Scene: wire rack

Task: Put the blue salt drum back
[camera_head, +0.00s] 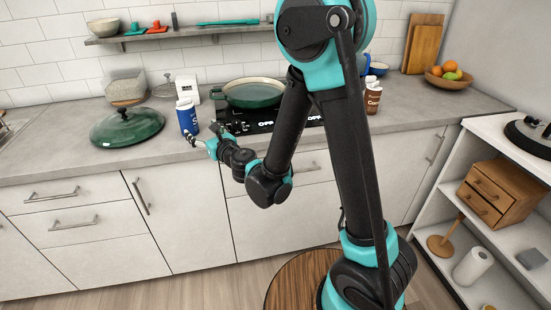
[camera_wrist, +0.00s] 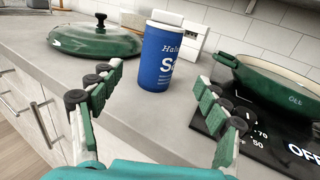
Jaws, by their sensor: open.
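The blue salt drum (camera_head: 188,117) stands upright on the grey counter, left of the black hob. It also shows ahead of my gripper in the wrist view (camera_wrist: 158,62), with a pale lid and white lettering. My gripper (camera_head: 204,136) is low over the counter's front part, on the near side of the drum. In the wrist view my gripper (camera_wrist: 158,95) has its fingers spread wide, with the drum beyond and between them. Nothing is held, and I see no contact with the drum.
A green pot lid (camera_head: 127,128) lies left of the drum. A green pan (camera_head: 253,93) sits on the hob (camera_head: 262,120) to the right. A white boxy device (camera_head: 188,88) stands behind the drum. A wall shelf (camera_head: 160,36) holds a bowl and utensils.

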